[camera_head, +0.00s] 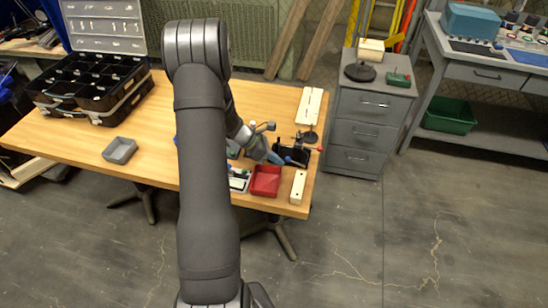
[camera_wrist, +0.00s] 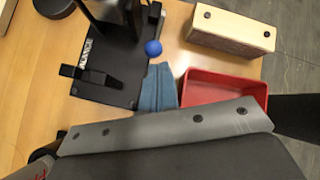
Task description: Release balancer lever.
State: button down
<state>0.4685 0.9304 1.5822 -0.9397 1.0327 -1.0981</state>
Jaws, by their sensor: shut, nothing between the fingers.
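A black device with a flat base plate (camera_wrist: 104,72) and a dark upright stands on the wooden table; in the head view it is the black unit (camera_head: 292,152) near the table's right end. A blue ball knob (camera_wrist: 152,48) sits at its right edge in the wrist view. The rod behind the knob is mostly hidden. I cannot tell for sure which part is the balancer lever. My gripper (camera_wrist: 160,70) has blue fingers, shut and empty, with the tips just below the blue knob in the picture. I cannot tell whether they touch it. My gripper also shows in the head view (camera_head: 276,157).
A red tray (camera_wrist: 222,86) lies right beside my fingers, with a pale wooden block (camera_wrist: 230,30) beyond it.

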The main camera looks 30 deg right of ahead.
jog(key=shift+s+d+r+t+y, duration=0.1)
jog(key=shift+s+r+t+y, duration=0.05)
jog(key=shift+r+t+y, duration=0.2)
jog(key=shift+s+d+r+t+y, duration=0.1)
jog(key=shift+r+t+y, duration=0.15)
jog(key=shift+r+y, duration=0.15)
dwell(0.3)
jog(key=shift+s+d+r+t+y, duration=0.2)
jog(key=shift+d+r+t+y, duration=0.15)
jog(key=shift+r+t, duration=0.2)
jog(key=shift+s+d+r+m+t+y, duration=0.15)
jog(key=shift+s+d+r+t+y, duration=0.2)
jog(key=shift+r+t+y, duration=0.2)
jog(key=shift+s+d+r+m+t+y, duration=0.15)
jog(key=shift+s+d+r+t+y, duration=0.15)
jog(key=shift+r+t+y, duration=0.3)
jog(key=shift+s+d+r+t+y, duration=0.4)
jog(key=shift+s+d+t+y, duration=0.25)
jog(key=shift+s+y, duration=0.1)
jog(key=shift+s+d+r+t+y, duration=0.4)
jog(key=shift+s+d+t+y, duration=0.15)
jog(key=shift+s+d+y, duration=0.15)
jog(key=shift+r, duration=0.1)
jog(key=shift+r, duration=0.75)
jog(key=shift+r, duration=0.15)
